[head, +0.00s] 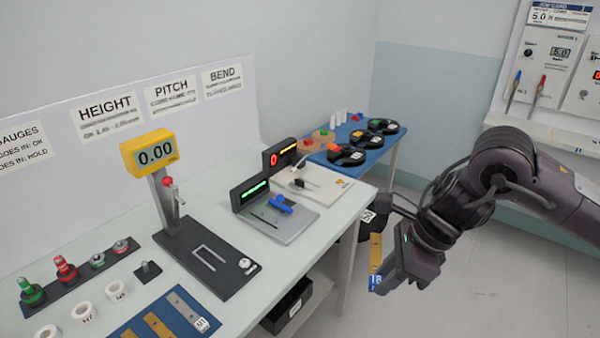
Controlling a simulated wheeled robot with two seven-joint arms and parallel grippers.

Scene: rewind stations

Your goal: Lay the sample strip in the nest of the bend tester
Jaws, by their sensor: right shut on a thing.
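My right gripper (385,281) is shut on a brass-coloured sample strip (375,252) with a blue-and-white label at its lower end. The strip hangs upright in the air, to the right of the bench and beyond its edge. The bend tester appears to be the white-based device (316,184) at the far end of the bench, with a dark display showing red and yellow. Its nest is too small to make out clearly. The strip is apart from it, to its lower right. My left gripper is not in view.
Nearer on the bench (285,245) are a grey plate with a green display (275,224), a yellow height gauge (150,153) and a blue mat (130,328) with other strips. A blue table (385,142) with black round items stands behind. The floor at right is clear.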

